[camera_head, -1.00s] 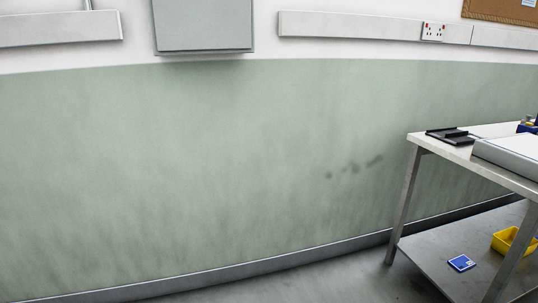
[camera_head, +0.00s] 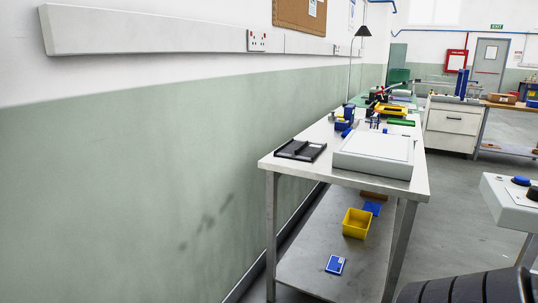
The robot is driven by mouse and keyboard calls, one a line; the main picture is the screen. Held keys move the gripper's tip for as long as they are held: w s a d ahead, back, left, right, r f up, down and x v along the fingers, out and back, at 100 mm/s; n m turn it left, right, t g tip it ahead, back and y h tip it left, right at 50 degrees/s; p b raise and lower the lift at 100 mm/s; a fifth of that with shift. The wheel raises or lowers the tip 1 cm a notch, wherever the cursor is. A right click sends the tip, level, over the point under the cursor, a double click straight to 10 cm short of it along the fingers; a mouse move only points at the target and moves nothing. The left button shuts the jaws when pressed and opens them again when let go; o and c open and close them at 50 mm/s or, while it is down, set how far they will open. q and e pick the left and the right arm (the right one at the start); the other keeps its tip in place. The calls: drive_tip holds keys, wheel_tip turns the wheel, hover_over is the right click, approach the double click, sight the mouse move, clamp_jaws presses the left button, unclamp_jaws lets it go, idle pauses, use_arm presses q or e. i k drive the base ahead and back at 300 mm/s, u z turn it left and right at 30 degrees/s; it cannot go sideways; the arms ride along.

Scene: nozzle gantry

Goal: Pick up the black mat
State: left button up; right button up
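A flat black item (camera_head: 300,150) lies on the near left corner of a metal workbench (camera_head: 275,162), close to the wall. It has a raised edge or ridge, and I cannot tell whether it is the black mat. No other flat black piece shows clearly on the bench. Neither of my grippers is in view.
A white box-like unit (camera_head: 374,154) stands on the bench right of the black item. Floor between is open.

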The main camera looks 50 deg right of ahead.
sight(305, 150)
drive_tip(key=z, duration=2)
drive_tip(key=i, duration=1.85)
